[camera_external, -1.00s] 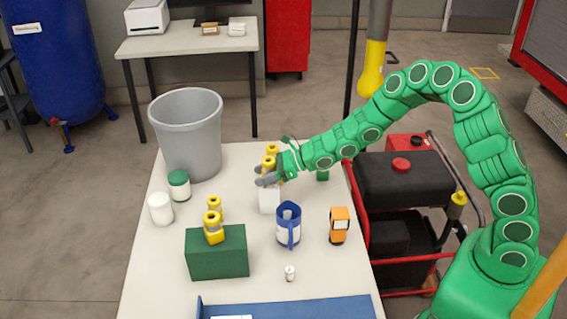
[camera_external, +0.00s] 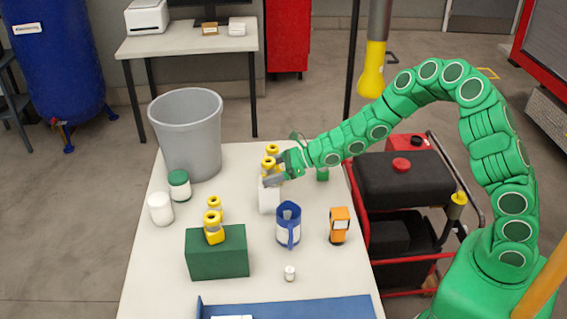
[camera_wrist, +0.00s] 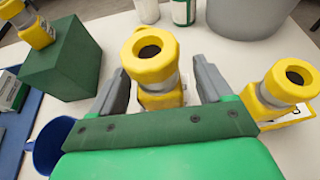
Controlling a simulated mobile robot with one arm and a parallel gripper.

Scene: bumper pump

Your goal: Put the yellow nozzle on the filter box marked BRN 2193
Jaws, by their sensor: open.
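A yellow nozzle (camera_external: 268,164) stands upright on a white box (camera_external: 268,201). In the wrist view this nozzle (camera_wrist: 152,62) is between the two grey fingers of my gripper (camera_wrist: 160,88), with gaps at both sides. My gripper (camera_external: 274,177) is open in the external view too. A second yellow nozzle (camera_external: 272,149) is just behind; it seems to be the one at the right of the wrist view (camera_wrist: 288,84). The marking BRN 2193 is not readable on any box.
Two jars, one white (camera_external: 160,209) and one green-topped (camera_external: 179,185), stand left. A grey bin (camera_external: 188,135) is behind them. A blue tray (camera_external: 300,309) lies in front.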

